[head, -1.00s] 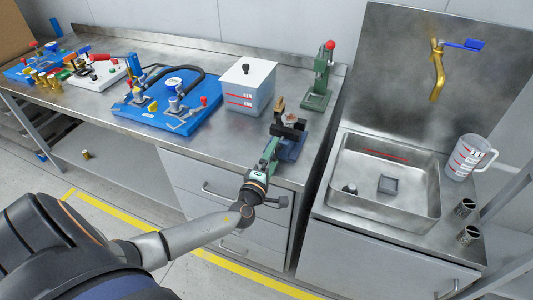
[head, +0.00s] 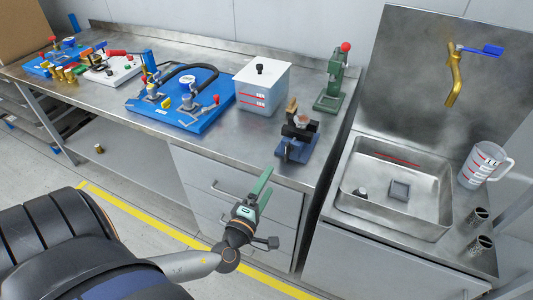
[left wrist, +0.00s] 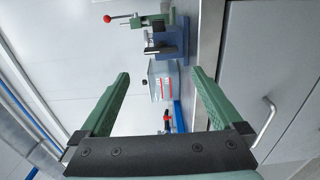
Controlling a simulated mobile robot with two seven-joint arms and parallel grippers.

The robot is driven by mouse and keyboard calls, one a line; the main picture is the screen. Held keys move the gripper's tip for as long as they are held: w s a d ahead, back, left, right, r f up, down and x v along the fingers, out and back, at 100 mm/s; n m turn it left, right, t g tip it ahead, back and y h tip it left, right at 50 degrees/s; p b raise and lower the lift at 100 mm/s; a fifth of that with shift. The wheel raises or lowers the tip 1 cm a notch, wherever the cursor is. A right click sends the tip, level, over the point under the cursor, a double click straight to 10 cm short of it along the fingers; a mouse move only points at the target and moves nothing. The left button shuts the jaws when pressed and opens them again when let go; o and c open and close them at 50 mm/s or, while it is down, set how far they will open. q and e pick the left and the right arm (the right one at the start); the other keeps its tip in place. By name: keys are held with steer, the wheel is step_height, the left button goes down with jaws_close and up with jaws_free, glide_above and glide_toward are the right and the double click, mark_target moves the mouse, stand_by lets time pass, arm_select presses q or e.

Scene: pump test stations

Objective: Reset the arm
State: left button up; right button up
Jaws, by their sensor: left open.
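My left gripper (head: 259,187) is open and empty in the head view. It is in front of the bench's drawers, below the bench edge and apart from the blue vise (head: 296,148). In the left wrist view, both green fingers of my left gripper (left wrist: 160,82) are spread wide with nothing between them. The blue vise also shows beyond them in the left wrist view (left wrist: 168,38), near the top. A small brown-and-grey piece shows at the vise's jaws; its exact seating is hard to tell. My right gripper is not in view.
A blue pump board (head: 205,118), a white lidded tank (head: 256,105) and a green press (head: 332,85) stand on the steel bench (head: 150,48). At right are a sink (head: 392,212), a brass tap (head: 453,75) and a clear jug (head: 482,165). Drawer handles stick out near my gripper.

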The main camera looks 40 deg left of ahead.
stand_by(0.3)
arm_select(q)
steer(key=s+d+f+n+g+h, duration=0.15)
steer(key=s+f+n+g, duration=0.35)
steer(key=n, duration=0.6)
steer(key=s+d+f+n+g+h, duration=0.1)
steer(key=s+d+f+n, duration=0.15)
steer(key=f+n, duration=0.7)
steer(key=s+d+n+g+h, duration=0.1)
steer(key=d+n, duration=0.4)
steer(key=n, duration=0.9)
steer(key=s+d+n+g+h, duration=0.1)
steer(key=s+d+n+h, duration=0.2)
steer(key=n, duration=1.1)
steer(key=s+d, duration=0.2)
steer(key=shift+s+d+r+n, duration=0.2)
steer(key=shift+s+n, duration=0.15)
steer(key=shift+s, duration=0.05)
